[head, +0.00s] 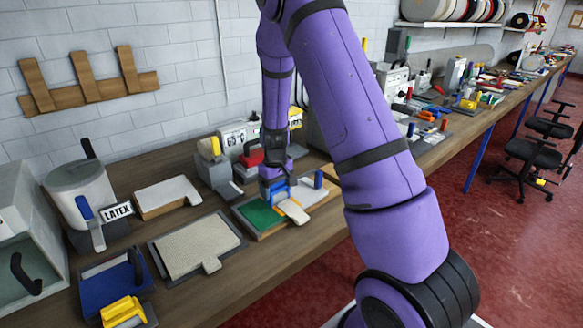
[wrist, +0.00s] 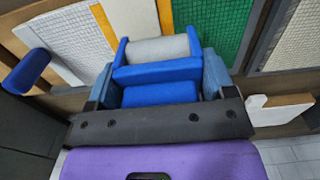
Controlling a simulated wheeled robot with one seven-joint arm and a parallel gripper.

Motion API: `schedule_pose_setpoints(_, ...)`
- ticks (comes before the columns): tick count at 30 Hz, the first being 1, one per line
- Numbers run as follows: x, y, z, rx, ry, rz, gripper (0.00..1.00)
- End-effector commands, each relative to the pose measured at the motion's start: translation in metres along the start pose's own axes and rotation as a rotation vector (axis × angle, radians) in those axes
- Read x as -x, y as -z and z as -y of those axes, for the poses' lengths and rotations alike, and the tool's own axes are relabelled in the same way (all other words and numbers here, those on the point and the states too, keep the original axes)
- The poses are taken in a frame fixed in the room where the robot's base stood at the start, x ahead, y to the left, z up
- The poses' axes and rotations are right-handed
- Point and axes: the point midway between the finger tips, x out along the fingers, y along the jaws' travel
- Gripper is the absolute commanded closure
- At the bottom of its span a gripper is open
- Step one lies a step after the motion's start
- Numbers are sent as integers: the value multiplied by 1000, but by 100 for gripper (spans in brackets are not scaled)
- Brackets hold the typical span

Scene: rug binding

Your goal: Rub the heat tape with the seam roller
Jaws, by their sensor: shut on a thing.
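My gripper (head: 275,188) is shut on the seam roller, with a finger on either side of its blue body. In the wrist view the seam roller (wrist: 157,50) shows a pale grey cylinder in a blue frame, beyond the gripper (wrist: 158,82). It is over a board with a green mat (head: 257,214) and a pale mat (head: 303,188). Whether the roller touches the surface is unclear.
A blue upright cylinder (head: 318,179) stands close at the right of the gripper. A beige tab (head: 294,211) juts from the board's front. A framed beige mat (head: 198,245), a latex pot (head: 80,190) and a grey machine (head: 213,165) stand to the left.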

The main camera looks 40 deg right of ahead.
Motion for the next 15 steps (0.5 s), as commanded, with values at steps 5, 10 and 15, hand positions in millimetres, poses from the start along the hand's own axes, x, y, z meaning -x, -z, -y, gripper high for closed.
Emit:
schedule_pose_setpoints(5,21,0,-3,-1,0,-2,62)
schedule_pose_setpoints(10,36,1,-5,-2,0,-2,62)
schedule_pose_setpoints(15,52,2,-7,0,0,-3,62)
